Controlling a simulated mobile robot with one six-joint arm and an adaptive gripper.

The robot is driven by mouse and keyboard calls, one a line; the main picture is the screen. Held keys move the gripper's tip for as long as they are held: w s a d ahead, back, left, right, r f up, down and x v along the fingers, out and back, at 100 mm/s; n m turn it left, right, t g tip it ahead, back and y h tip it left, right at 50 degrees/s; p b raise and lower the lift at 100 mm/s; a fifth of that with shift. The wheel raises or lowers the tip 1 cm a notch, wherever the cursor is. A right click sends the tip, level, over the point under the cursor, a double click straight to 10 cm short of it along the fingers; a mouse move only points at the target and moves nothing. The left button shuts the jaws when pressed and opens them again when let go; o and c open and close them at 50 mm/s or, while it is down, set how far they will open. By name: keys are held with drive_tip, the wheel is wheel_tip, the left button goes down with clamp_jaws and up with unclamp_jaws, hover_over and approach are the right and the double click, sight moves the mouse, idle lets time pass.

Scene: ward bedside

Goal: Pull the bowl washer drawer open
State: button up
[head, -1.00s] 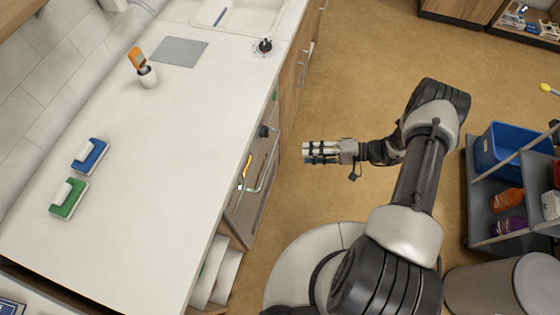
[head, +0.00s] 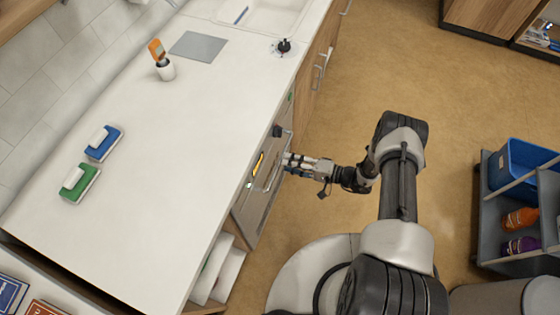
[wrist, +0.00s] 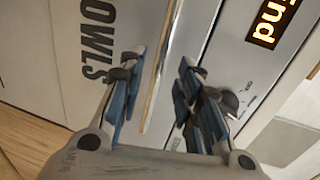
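The bowl washer (head: 250,212) is a grey-fronted unit under the counter, with its drawer front flush and shut as far as I can see. Its front also fills much of the wrist view, with dark lettering ending in "OWLS" (wrist: 97,42) and a lit orange display (wrist: 268,22). A slim bar handle (head: 276,177) stands out from the front. In the wrist view the handle (wrist: 163,68) runs between the fingers with gaps at both sides. My gripper (head: 287,163) is open at the handle; it also shows in the wrist view (wrist: 163,100). I cannot tell exact depth.
A grey cart (head: 487,210) with bottles stands at the right. The brown floor between is clear.

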sight(280, 160)
drive_tip(key=x, duration=0.5)
drive_tip(key=shift+b, duration=0.35)
drive_tip(key=shift+d, duration=0.1)
clamp_jaws()
idle(0.3)
